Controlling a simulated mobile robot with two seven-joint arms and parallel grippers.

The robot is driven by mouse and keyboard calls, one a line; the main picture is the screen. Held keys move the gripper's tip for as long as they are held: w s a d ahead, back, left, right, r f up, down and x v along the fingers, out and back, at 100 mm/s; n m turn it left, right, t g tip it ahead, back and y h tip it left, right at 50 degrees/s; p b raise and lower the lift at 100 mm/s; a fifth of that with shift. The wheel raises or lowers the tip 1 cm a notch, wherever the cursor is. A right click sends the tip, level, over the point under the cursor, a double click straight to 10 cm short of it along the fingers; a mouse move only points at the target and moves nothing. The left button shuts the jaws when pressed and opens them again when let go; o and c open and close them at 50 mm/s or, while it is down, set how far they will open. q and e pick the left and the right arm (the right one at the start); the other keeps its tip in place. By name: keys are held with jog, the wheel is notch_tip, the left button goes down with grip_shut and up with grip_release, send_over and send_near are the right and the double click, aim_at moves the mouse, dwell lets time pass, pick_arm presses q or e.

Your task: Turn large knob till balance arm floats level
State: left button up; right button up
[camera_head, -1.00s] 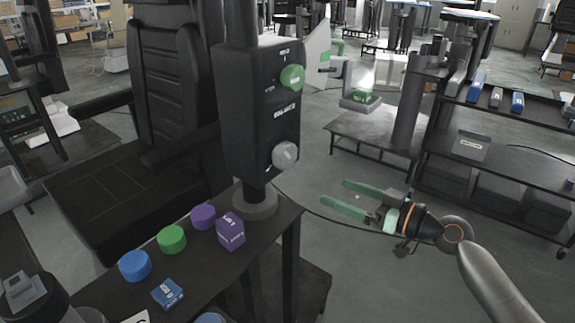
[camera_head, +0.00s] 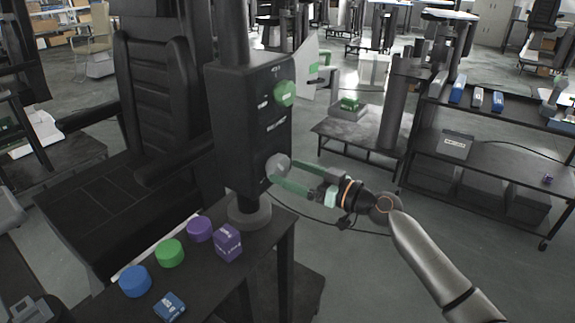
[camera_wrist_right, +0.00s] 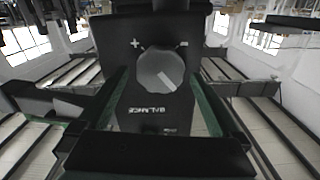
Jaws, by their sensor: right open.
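A dark column box (camera_head: 240,130) carries a round grey knob (camera_head: 278,167) low on its face and a round green knob (camera_head: 284,93) higher up. In the right wrist view, the grey knob (camera_wrist_right: 161,70) has a white pointer line, plus and minus marks and the word BALANCE. My right gripper (camera_head: 282,172) is open, its green fingers reaching to either side of the grey knob. Contact cannot be made out. A pale panel with a green mark (camera_head: 312,68) stands behind the box; I cannot tell the balance arm apart there. My left gripper is not seen.
A dark table (camera_head: 262,245) under the column holds blue (camera_head: 135,281), green (camera_head: 170,253) and purple (camera_head: 199,229) round pieces, a purple box (camera_head: 228,242) and a blue box (camera_head: 170,306). A black chair (camera_head: 165,90) stands behind.

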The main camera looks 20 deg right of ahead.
jog(key=shift+x, duration=0.8)
jog(key=shift+c, duration=0.2)
jog(key=c, duration=1.2)
jog(key=shift+o, duration=0.2)
